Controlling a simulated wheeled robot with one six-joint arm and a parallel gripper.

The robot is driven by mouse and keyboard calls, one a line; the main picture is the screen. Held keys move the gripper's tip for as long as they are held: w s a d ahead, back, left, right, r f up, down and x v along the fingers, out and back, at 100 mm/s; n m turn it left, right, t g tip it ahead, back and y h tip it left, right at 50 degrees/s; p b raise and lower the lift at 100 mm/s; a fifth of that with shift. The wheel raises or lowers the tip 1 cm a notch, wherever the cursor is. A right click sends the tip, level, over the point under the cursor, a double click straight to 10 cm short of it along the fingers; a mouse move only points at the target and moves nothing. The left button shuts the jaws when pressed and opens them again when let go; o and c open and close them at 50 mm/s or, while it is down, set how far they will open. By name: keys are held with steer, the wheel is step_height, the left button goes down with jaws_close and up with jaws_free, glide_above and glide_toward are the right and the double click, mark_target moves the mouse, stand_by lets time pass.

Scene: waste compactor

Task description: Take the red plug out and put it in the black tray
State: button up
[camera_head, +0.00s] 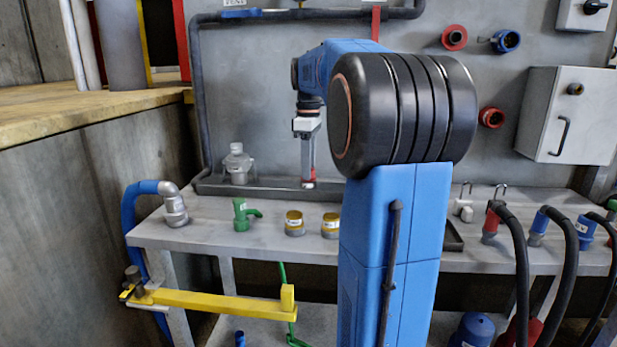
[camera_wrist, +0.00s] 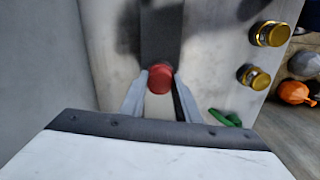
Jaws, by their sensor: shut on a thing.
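My gripper (camera_head: 308,176) points down over the back of the grey bench, to the left of my blue arm. It is shut on the red plug (camera_head: 309,184), whose small red end shows at the fingertips. In the wrist view the round red plug (camera_wrist: 160,79) sits between the two grey fingers. The black tray (camera_head: 270,190) is a long, low, dark tray along the back of the bench. The plug appears at or just above it; the exact height cannot be told. The tray shows as a dark strip (camera_wrist: 162,35) beside the plug in the wrist view.
A clear grey fitting (camera_head: 238,165) stands at the tray's left end. A green valve (camera_head: 242,214) and two yellow-capped fittings (camera_head: 294,223) stand in front. Red sockets (camera_head: 454,38) are on the back wall. Hosed plugs (camera_head: 492,220) stand at the right. My arm hides the bench's middle.

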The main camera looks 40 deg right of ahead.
steer(key=n, duration=0.4)
steer(key=o, duration=1.2)
steer(key=shift+o, duration=0.2)
steer(key=shift+c, duration=0.4)
steer(key=m, duration=2)
steer(key=shift+m, duration=0.3)
